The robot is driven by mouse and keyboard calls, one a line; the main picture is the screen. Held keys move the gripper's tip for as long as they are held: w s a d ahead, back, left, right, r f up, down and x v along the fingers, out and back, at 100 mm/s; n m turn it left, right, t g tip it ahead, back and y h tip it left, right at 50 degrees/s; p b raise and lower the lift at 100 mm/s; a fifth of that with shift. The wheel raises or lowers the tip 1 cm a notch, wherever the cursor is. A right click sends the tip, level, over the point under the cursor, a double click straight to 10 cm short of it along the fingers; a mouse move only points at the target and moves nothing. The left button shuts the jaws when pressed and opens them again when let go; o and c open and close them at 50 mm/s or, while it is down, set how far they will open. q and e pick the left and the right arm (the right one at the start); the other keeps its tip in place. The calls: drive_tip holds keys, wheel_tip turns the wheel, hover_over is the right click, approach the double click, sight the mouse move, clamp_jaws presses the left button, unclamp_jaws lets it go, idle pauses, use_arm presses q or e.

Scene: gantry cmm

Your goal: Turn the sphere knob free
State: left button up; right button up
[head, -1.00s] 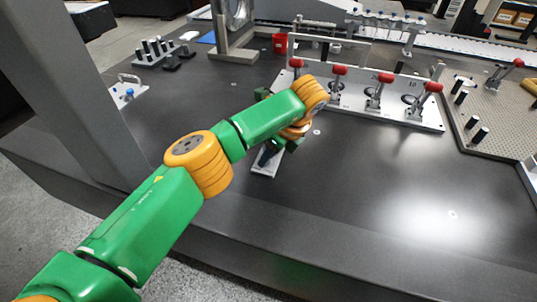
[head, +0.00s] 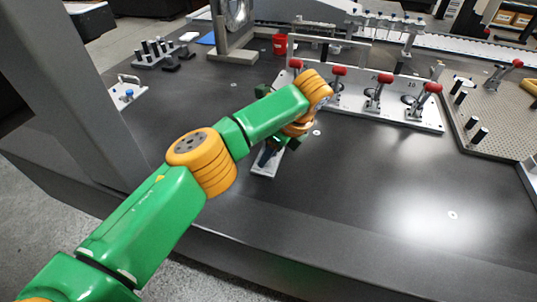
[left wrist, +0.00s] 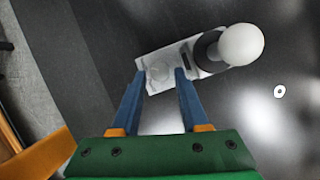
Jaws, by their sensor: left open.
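In the left wrist view a pale metal base plate (left wrist: 205,70) lies on the dark table, and its near end shows in the head view (head: 262,172). A large white sphere (left wrist: 242,44) sits on a dark round collar at the plate's right end. A small pale round knob (left wrist: 158,73) stands at its left end. My left gripper (left wrist: 160,74) is open, with its two blue fingers on either side of the small knob. Contact cannot be told. In the head view my left gripper (head: 270,154) is partly hidden by its wrist. My right gripper is out of view.
A plate with several red-handled clamps (head: 390,105) stands behind and right of my left gripper. A perforated board with black posts (head: 500,110) is at the far right. A grey column (head: 75,90) rises at the left. The table's front right is clear.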

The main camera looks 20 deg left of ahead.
use_arm(q)
drive_tip(key=v, duration=0.6)
drive_tip(key=shift+r+p, duration=0.1)
drive_tip(key=shift+p, duration=0.2)
